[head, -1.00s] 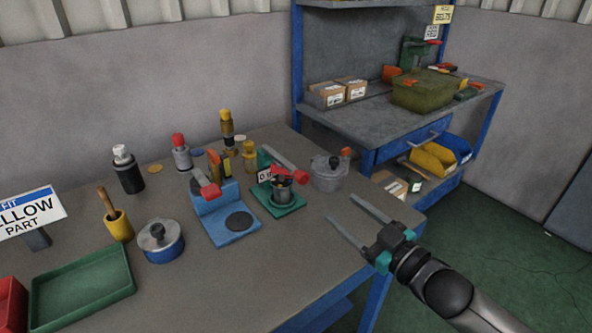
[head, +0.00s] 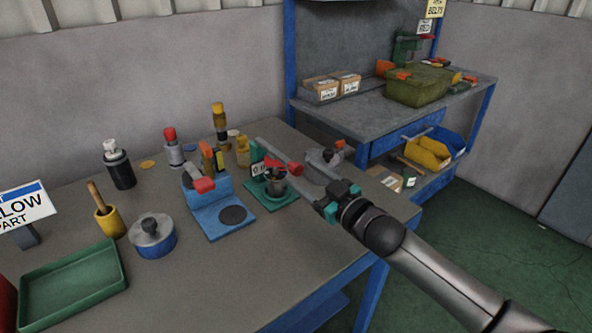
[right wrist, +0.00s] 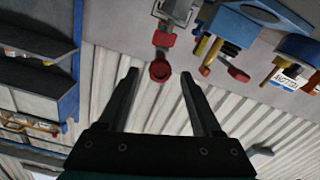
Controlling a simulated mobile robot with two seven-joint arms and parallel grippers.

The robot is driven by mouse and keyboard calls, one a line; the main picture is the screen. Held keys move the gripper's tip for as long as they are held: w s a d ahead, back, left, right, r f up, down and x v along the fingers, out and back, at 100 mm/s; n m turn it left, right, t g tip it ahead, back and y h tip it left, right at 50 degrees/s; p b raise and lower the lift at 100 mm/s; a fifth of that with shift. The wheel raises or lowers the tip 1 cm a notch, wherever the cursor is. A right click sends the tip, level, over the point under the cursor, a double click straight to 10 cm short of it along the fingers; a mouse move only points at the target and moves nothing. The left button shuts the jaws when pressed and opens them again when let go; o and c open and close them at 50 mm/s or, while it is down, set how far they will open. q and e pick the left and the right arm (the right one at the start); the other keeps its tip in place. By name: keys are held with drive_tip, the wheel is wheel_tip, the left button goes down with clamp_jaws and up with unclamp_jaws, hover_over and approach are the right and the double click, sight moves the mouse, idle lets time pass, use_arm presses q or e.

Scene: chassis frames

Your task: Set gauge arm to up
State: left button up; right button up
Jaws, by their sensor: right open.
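The gauge (head: 268,194) has a green base, a small readout plate (head: 257,169) and a dark cup-like part with a red piece on top. Its grey arm (head: 274,150) slants down to the right to a red end (head: 295,169). My right gripper (head: 296,176) is open, coming from the right, with its fingertips near this red end. In the right wrist view a red round end (right wrist: 160,70) shows between and beyond the open fingertips (right wrist: 160,76); I cannot tell whether they touch it. My left gripper is not in view.
A blue stand with a red-tipped lever (head: 203,185) is left of the gauge. A grey lidded pot (head: 322,165) stands close behind my gripper. Several bottles stand behind. A blue pot (head: 154,238) and green tray (head: 72,285) lie left. The table's front middle is clear.

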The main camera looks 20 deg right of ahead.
sight(298, 171)
drive_tip(key=shift+x, duration=1.8)
clamp_jaws()
